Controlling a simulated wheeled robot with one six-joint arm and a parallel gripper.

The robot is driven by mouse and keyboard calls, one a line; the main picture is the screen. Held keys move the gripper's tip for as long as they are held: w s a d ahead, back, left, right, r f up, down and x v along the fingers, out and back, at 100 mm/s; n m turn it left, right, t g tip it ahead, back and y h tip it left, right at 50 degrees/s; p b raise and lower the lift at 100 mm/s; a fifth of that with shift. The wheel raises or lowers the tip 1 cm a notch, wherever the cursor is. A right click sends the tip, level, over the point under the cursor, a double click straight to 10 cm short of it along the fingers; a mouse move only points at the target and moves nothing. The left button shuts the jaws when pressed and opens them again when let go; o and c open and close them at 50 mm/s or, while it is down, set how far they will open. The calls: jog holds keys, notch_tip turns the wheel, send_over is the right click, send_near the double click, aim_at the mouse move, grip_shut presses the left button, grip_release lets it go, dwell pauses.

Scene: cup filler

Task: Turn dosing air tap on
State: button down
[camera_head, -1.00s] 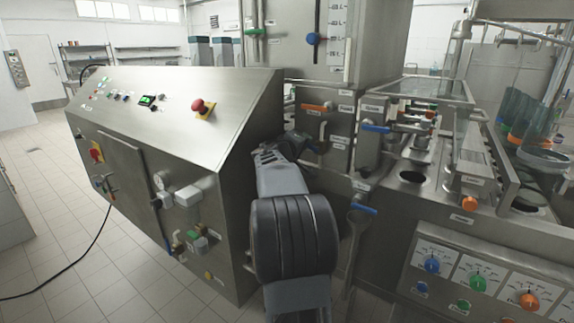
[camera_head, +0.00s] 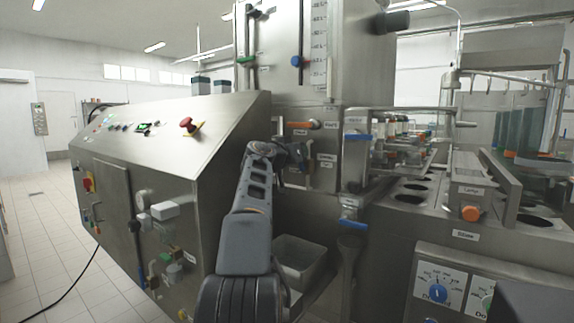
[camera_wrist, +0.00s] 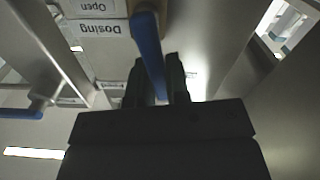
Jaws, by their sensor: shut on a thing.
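The tap lever (camera_wrist: 149,50) is a long blue handle beside a label reading "Dosing" (camera_wrist: 102,30), which appears upside down in the wrist view. My gripper (camera_wrist: 161,82) has its two dark fingers on either side of the lever's free end and is shut on it. In the head view, my gripper (camera_head: 291,165) is at the steel front of the machine, below an orange lever (camera_head: 301,125). The blue lever it holds is hidden there by my wrist.
Another blue lever (camera_wrist: 22,113) shows at left in the wrist view. In the head view, blue levers (camera_head: 357,137) and (camera_head: 353,224) are to the right of my gripper. The sloped control cabinet (camera_head: 165,130) stands close on the left. A grey bin (camera_head: 300,258) is below.

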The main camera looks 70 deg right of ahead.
jog(key=shift+s+a+m+b, duration=0.1)
jog(key=shift+s+m+b, duration=0.45)
jog(key=shift+m+b, duration=0.6)
jog(key=shift+m, duration=0.25)
jog(key=c, duration=1.1)
grip_release()
jog(key=shift+a, duration=0.1)
jog(key=b+v, duration=0.2)
jog(key=v, duration=1.1)
jog(key=shift+a, duration=0.35)
